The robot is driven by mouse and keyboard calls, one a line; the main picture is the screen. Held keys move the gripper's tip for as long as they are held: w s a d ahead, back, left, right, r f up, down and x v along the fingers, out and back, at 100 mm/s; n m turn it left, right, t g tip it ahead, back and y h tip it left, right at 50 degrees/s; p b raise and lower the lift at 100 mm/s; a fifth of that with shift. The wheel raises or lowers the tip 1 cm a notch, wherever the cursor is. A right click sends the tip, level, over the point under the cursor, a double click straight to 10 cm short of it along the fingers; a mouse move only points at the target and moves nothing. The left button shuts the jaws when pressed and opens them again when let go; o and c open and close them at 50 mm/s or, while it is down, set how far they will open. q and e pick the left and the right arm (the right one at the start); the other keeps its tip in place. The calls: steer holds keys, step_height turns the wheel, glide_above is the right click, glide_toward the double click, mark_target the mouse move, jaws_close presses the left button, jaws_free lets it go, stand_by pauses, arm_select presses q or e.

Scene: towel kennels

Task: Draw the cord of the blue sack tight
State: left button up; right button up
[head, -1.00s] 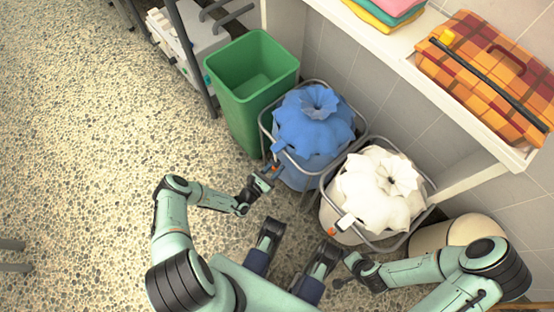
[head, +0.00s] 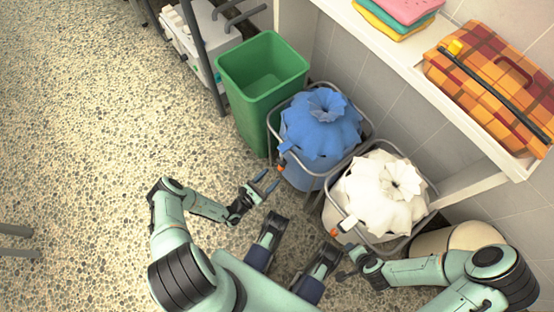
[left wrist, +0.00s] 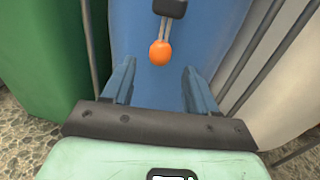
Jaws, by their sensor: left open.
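The blue sack (head: 318,138) stands in a grey wire frame, its top gathered into a puckered neck. An orange bead (head: 280,169) hangs at its front. In the left wrist view the orange bead (left wrist: 160,53) hangs on two short cords below a black cord lock (left wrist: 170,8). My left gripper (head: 268,181) is open and empty, just in front of the bead. In the wrist view the bead lies between and beyond the fingertips, with no contact visible. My right gripper (head: 345,262) is low in front of the white sack; its jaws are too small to read.
A green bin (head: 262,85) stands left of the blue sack. The white sack (head: 382,190), in its own wire frame, has a similar orange bead (head: 334,232). A white shelf (head: 440,92) with a plaid case (head: 490,85) overhangs at right.

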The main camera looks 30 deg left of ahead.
arm_select(q)
steer(key=v, duration=0.6)
steer(key=shift+s+p, duration=0.15)
steer(key=shift+p, duration=0.2)
arm_select(e)
steer(key=shift+w+a+r, duration=0.2)
steer(key=shift+a+r, duration=0.1)
steer(key=shift+r, duration=0.45)
